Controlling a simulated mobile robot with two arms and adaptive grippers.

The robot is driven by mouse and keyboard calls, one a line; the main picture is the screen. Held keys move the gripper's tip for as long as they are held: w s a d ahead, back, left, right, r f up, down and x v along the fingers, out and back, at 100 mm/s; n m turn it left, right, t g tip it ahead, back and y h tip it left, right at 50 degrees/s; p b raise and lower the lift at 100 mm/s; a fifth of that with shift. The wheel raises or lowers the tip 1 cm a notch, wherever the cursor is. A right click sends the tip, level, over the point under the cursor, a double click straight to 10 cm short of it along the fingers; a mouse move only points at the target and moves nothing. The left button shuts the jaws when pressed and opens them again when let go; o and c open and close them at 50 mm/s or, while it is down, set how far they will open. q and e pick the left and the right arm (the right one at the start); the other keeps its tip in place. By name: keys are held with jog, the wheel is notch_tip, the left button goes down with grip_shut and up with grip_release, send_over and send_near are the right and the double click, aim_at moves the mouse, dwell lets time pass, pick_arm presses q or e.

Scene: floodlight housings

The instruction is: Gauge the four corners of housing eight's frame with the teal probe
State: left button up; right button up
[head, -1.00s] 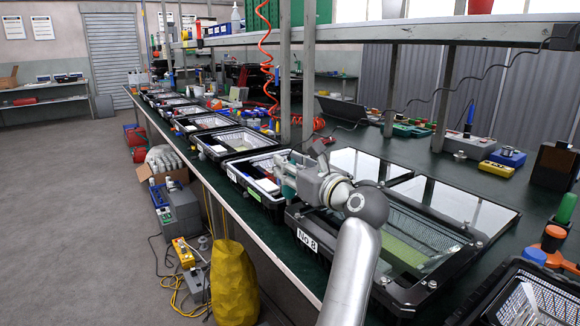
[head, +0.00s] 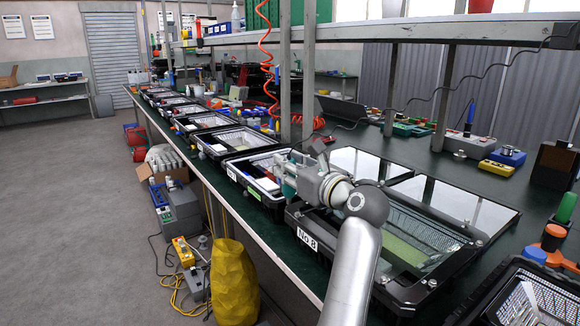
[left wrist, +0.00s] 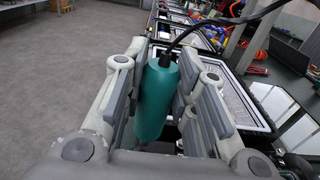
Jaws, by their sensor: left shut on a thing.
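Housing eight is a black box with a white "No 8" label (head: 307,238) on its near left side. Its black frame (head: 455,262) has bolts along the edge, with a mesh and a greenish panel inside. My left gripper (head: 287,178) is above the frame's far left corner and partly hides it. It is shut on the teal probe (left wrist: 157,97), a cylinder with a black cable leading off the top of the left wrist view. In the head view only a little of the probe (head: 289,187) shows between the fingers. The probe's tip is hidden. My right gripper is not in view.
A row of similar open housings (head: 222,140) runs along the green bench to the far left. Glass panels (head: 459,204) lie behind housing eight. Another black housing (head: 530,300) stands at the lower right, near orange and green-handled tools (head: 553,238).

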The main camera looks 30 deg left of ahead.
pick_arm(q)
jog(key=shift+f, duration=0.3)
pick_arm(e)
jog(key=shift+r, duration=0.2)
pick_arm(q)
jog(key=shift+f+b, duration=0.1)
jog(key=shift+b, duration=0.2)
jog(key=shift+f, duration=0.25)
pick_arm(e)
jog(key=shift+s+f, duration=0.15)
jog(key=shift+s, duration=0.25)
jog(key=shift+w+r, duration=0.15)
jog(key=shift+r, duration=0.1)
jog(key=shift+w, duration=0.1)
pick_arm(q)
jog(key=shift+f, duration=0.15)
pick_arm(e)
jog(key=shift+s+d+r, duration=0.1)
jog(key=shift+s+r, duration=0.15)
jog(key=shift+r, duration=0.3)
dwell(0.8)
